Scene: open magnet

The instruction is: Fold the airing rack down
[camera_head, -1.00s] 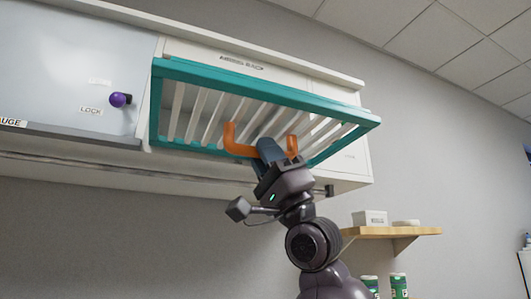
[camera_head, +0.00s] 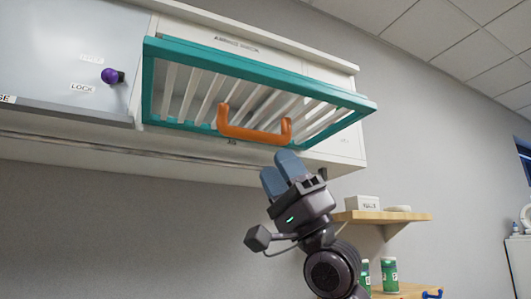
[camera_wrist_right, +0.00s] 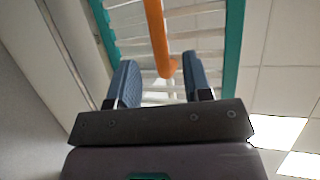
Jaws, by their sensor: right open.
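The airing rack (camera_head: 151,85) is a teal frame with white slats on the wall cabinet, tilted outward from the cabinet front. Its orange handle (camera_head: 254,135) runs along the lower front edge. My right gripper (camera_head: 281,168) is open and empty, just below the handle and apart from it in the head view. In the right wrist view, the orange handle (camera_wrist_right: 158,40) shows beyond and between the two blue fingers (camera_wrist_right: 160,82), with the teal frame and slats behind it. My left gripper is not in view.
A grey panel with a purple knob (camera_head: 112,76) and a LOCK label is left of the rack. A wooden shelf (camera_head: 385,217) with a white box (camera_head: 362,203) is at the right, with green cans (camera_head: 390,274) below. The wall under the cabinet is clear at left.

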